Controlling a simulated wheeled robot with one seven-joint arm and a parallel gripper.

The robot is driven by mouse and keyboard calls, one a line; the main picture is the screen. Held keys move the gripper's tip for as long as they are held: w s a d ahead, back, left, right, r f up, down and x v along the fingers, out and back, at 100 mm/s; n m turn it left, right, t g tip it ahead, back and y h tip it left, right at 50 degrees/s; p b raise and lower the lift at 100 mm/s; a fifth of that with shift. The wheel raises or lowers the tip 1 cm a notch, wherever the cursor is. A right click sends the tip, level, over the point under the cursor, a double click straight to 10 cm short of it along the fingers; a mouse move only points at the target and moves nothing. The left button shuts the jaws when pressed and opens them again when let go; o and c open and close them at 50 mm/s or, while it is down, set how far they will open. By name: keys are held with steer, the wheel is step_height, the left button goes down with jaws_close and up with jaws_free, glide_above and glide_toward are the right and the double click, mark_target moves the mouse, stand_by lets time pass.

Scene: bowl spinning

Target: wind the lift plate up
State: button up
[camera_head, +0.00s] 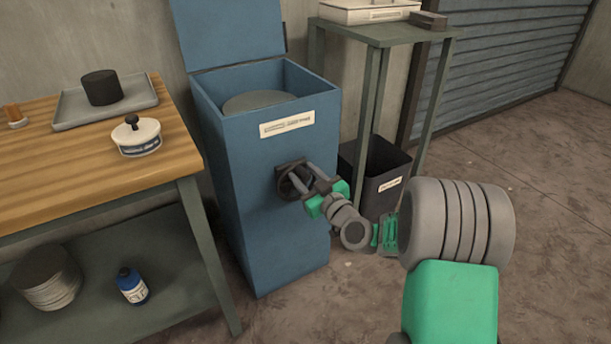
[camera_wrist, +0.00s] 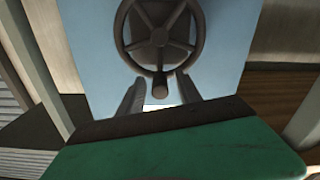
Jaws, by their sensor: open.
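A tall blue cabinet (camera_head: 263,210) stands with its lid raised. The round grey lift plate (camera_head: 257,101) shows inside its open top, a little below the rim. A dark spoked handwheel (camera_head: 290,180) is on the cabinet's front, and it shows large in the wrist view (camera_wrist: 161,35). Its crank knob (camera_wrist: 160,86) sticks out at the bottom of the wheel. My gripper (camera_head: 317,182) is in front of the wheel. In the wrist view its open fingers (camera_wrist: 160,95) stand to either side of the knob, with gaps visible.
A stand (camera_head: 400,33) and a dark bin (camera_head: 385,185) are right of the cabinet. The floor at right is clear.

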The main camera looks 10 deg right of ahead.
steer(key=shift+c, duration=0.4)
jaws_close()
steer(key=shift+d, duration=0.15)
